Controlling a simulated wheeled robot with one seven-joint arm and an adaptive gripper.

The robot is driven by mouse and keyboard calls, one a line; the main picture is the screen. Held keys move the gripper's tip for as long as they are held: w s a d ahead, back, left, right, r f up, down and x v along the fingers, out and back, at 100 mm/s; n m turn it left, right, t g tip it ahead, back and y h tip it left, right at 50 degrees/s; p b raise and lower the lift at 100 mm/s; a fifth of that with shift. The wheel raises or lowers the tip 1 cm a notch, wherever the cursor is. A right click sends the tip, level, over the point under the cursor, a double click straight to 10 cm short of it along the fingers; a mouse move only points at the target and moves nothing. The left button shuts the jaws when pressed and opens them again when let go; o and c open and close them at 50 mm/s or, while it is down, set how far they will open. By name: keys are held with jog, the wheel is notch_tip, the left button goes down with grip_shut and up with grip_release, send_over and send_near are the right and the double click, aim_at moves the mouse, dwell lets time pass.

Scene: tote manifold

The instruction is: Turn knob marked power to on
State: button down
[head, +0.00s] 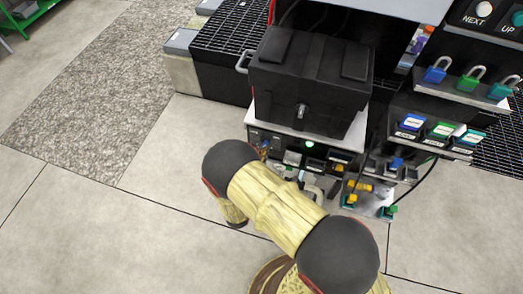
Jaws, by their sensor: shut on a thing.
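A black control panel (316,158) with a lit green lamp (309,144) and several small switches sits low under the black tote. Its labels are too small to read, so I cannot tell which control is the knob marked power. My wooden-looking arm reaches across in front of the panel.
The black tote (311,75) stands on a white-edged shelf above the panel. Padlocks (467,80) and labelled push buttons (440,130) are on the right. A lower plate (375,200) carries yellow and green fittings with cables. The floor at left is clear.

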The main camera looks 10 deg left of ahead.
jog(key=shift+f+m, duration=0.1)
jog(key=shift+m, duration=1.1)
jog(key=c, duration=1.8)
grip_release()
jog(key=shift+c, duration=0.2)
jog(key=shift+s+a, duration=0.1)
jog(key=s, duration=1.1)
jog(key=shift+s+a, duration=0.4)
